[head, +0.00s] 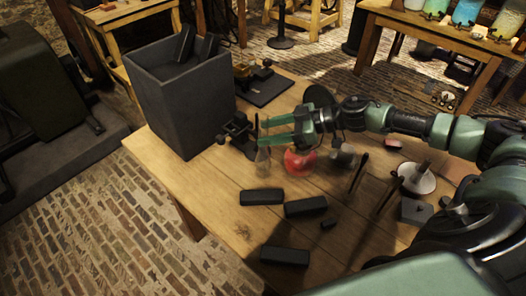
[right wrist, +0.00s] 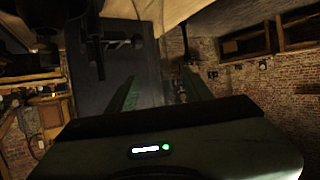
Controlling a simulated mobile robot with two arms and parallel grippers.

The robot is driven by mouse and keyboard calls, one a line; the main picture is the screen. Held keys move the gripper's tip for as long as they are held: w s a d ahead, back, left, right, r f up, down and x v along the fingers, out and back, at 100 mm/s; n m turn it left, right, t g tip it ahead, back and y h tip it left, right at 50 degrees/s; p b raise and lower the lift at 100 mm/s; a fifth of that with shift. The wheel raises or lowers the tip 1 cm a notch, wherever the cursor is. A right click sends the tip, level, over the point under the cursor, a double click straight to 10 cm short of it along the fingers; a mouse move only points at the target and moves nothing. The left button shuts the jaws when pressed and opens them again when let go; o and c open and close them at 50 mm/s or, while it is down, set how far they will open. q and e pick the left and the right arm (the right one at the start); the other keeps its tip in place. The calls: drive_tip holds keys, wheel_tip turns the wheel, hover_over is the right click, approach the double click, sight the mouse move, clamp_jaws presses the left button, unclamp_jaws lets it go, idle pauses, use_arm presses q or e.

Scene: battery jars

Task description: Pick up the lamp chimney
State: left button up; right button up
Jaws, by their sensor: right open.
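A clear glass piece that looks like the lamp chimney (head: 263,163) stands upright on the wooden table, close to the black stand and left of a red round glass object. My right gripper (head: 262,132) reaches in from the right with its two green fingers spread apart and nothing seen between them. Its fingertips are at or just above the top of the glass in the picture; I cannot tell whether they touch. In the right wrist view the open fingers (right wrist: 160,78) point toward a dark grey surface, and I cannot make out the chimney there. My left gripper is not in view.
A tall grey bin (head: 185,105) stands on the table's left, with a black stand (head: 238,133) beside it. The red glass object (head: 299,162) and a grey cylinder (head: 342,156) are under my arm. Black blocks (head: 306,206) lie in front. The front-left tabletop is clear.

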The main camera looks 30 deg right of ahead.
drive_tip(key=x, duration=0.2)
drive_tip(key=p+x, duration=0.1)
drive_tip(key=x, duration=0.1)
drive_tip(key=shift+w+a+f, duration=0.1)
drive_tip(key=shift+a+f, duration=0.15)
drive_tip(key=shift+f, duration=0.3)
clamp_jaws()
